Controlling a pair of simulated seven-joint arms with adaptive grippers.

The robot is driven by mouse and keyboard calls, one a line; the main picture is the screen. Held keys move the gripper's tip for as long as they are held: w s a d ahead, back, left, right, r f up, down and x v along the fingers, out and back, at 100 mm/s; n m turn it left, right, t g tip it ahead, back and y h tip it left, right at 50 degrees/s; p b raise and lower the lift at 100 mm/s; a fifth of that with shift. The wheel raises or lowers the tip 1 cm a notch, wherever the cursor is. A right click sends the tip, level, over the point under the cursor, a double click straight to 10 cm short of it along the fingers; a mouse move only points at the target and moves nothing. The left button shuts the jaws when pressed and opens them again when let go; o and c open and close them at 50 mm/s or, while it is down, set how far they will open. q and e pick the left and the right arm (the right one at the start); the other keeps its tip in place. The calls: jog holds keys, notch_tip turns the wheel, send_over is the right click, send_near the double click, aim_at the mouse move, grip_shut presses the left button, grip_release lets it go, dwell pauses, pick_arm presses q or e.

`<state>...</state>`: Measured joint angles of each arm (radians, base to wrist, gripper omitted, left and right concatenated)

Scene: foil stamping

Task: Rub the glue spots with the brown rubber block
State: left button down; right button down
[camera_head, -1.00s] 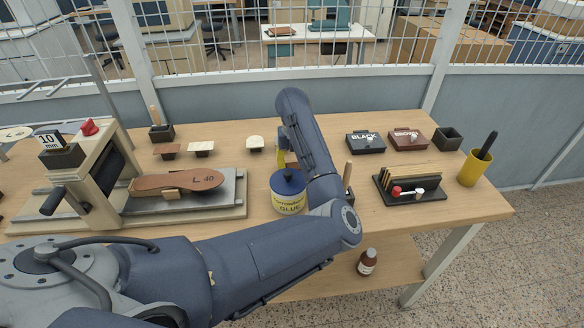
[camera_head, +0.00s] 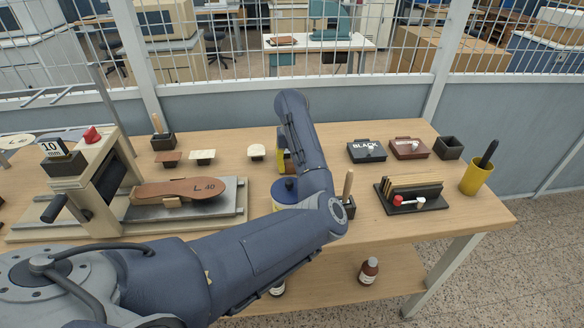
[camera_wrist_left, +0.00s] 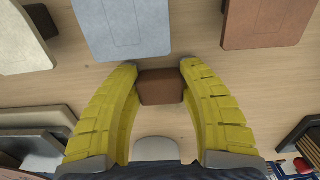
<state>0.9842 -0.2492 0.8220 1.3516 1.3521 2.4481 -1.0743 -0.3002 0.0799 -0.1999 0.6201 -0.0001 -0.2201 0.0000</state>
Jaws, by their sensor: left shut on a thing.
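In the left wrist view my left gripper (camera_wrist_left: 161,88) has its yellow fingers closed around the brown rubber block (camera_wrist_left: 161,87). Beyond it are a cream panel (camera_wrist_left: 22,40), a pale grey panel (camera_wrist_left: 122,28) and a tan panel (camera_wrist_left: 265,22). The grey and tan panels carry faint square outlines; I cannot tell whether these are glue spots. The block appears apart from all the panels. In the head view my arm hides most of the left gripper; only a bit of yellow finger (camera_head: 283,163) shows. My right gripper is out of view.
A glue tin (camera_head: 287,192) stands partly behind my arm. A press with a brown sole (camera_head: 180,188) is at left, near several small stands (camera_head: 202,156). A black box (camera_head: 367,150), a brown box (camera_head: 409,148), a rack (camera_head: 412,195) and a yellow cup (camera_head: 476,178) are at right.

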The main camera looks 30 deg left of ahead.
pick_arm(q)
jog(key=shift+w+d, duration=0.4)
jog(key=shift+d, duration=0.35)
jog(key=shift+s+d+r, duration=0.1)
jog(key=shift+s+d, duration=0.4)
jog(key=shift+s, duration=0.25)
jog(key=shift+s+d+r, duration=0.1)
jog(key=shift+s+d, duration=0.4)
jog(key=shift+s, duration=0.2)
jog(key=shift+s+d+f, duration=0.15)
jog(key=shift+s+d, duration=0.45)
jog(key=shift+s, duration=0.2)
jog(key=shift+s+d+f, duration=0.15)
jog(key=shift+s+d, duration=0.45)
jog(key=shift+s, duration=0.15)
jog(key=shift+d, duration=0.15)
jog(key=shift+w+d+f, duration=0.1)
jog(key=shift+w+d, duration=0.3)
jog(key=shift+d, duration=0.05)
jog(key=shift+w+a+f, duration=0.1)
jog(key=shift+w+a, duration=0.35)
jog(key=shift+w, duration=0.25)
jog(key=shift+w+a+f, duration=0.1)
jog(key=shift+w+a, duration=0.35)
jog(key=shift+w, duration=0.2)
jog(key=shift+w+a+r, duration=0.15)
jog(key=shift+w+a, duration=1.3)
jog(key=shift+w, duration=0.2)
jog(key=shift+r, duration=0.1)
